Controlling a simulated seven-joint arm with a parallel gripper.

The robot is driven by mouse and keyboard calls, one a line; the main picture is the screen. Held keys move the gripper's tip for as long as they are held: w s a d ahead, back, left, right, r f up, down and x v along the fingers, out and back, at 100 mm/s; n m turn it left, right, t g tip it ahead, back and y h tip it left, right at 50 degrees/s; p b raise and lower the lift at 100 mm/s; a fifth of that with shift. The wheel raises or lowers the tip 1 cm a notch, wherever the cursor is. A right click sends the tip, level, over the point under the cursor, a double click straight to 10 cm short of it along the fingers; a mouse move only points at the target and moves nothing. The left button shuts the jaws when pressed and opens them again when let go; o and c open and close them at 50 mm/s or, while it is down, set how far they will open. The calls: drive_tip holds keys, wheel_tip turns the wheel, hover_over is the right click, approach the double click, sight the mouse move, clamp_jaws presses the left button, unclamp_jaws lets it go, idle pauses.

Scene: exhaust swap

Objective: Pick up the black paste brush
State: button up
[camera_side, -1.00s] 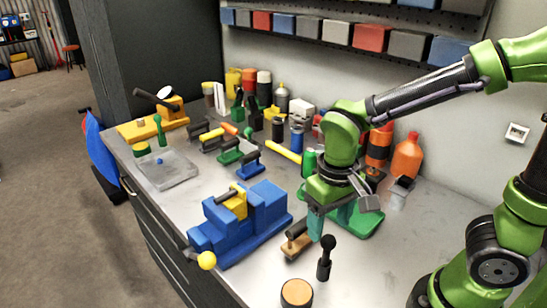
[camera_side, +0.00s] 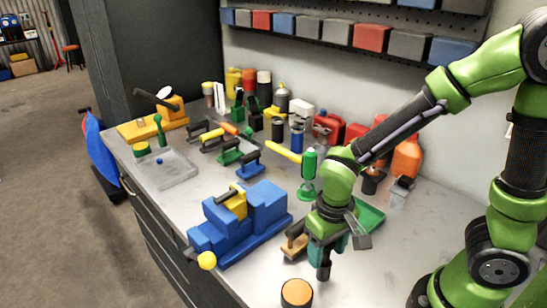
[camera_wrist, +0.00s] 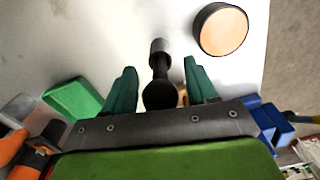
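The black paste brush (camera_side: 324,271) stands upright on the bench, its upper part hidden by my gripper in the side view. In the wrist view the brush (camera_wrist: 160,60) shows its round dark knob toward me, in line with the gap between my fingers. My gripper (camera_side: 322,252) points down over it. In the wrist view my gripper (camera_wrist: 160,68) has its two green fingers spread, one on each side of the brush, with clear gaps. How deep the brush reaches between them is hard to tell.
A jar with an orange top (camera_side: 297,292) stands close by the brush. A wooden-based tool (camera_side: 294,246) and the blue vise (camera_side: 243,222) are to the left. A green tray (camera_side: 370,215) lies behind my gripper. Bare bench lies to the right.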

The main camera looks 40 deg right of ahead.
drive_tip(key=c, duration=0.9)
wheel_tip(320, 180, up, 10)
drive_tip(key=shift+r, duration=0.1)
